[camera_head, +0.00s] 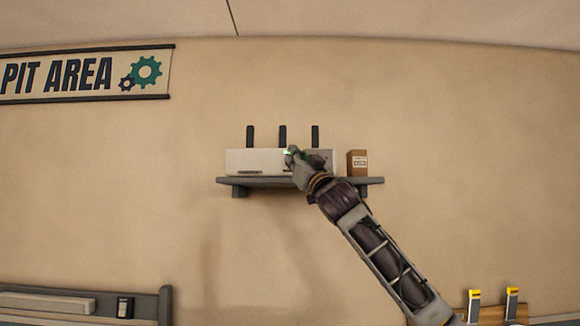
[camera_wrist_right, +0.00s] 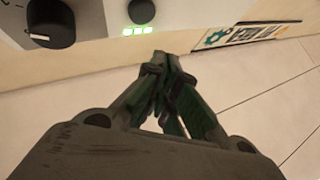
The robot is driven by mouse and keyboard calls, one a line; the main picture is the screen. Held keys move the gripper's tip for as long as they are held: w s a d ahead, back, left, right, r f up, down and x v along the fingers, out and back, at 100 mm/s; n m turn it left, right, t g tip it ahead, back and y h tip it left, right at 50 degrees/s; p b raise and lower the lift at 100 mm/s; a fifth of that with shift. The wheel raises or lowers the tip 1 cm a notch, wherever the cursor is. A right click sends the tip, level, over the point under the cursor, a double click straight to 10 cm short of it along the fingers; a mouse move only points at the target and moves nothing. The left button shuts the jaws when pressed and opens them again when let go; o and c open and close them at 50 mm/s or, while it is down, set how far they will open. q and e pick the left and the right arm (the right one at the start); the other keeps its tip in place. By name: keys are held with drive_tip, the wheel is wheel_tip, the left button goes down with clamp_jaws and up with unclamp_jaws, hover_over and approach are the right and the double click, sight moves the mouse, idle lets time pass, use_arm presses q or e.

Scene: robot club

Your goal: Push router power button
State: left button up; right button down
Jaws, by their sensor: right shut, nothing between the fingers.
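The white router (camera_head: 255,161) with three black antennas sits on a grey wall shelf. My right gripper (camera_head: 291,152) is shut and empty, in front of the router's face near its middle, and hides part of it. In the right wrist view the router's front (camera_wrist_right: 98,15) shows a large dark knob (camera_wrist_right: 50,22), a smaller round dark button (camera_wrist_right: 141,11) and a lit green indicator (camera_wrist_right: 137,30). There the shut fingertips (camera_wrist_right: 157,62) are just below the green indicator. Whether they touch the router I cannot tell. My left gripper is not in view.
The shelf (camera_head: 270,182) juts from the wall. A small brown box (camera_head: 357,163) stands on it, right of the router. A "PIT AREA" banner (camera_head: 85,74) hangs at upper left. The wall around the shelf is clear.

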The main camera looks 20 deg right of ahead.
drive_tip(key=shift+s+a, duration=0.2)
drive_tip(key=shift+s, duration=0.5)
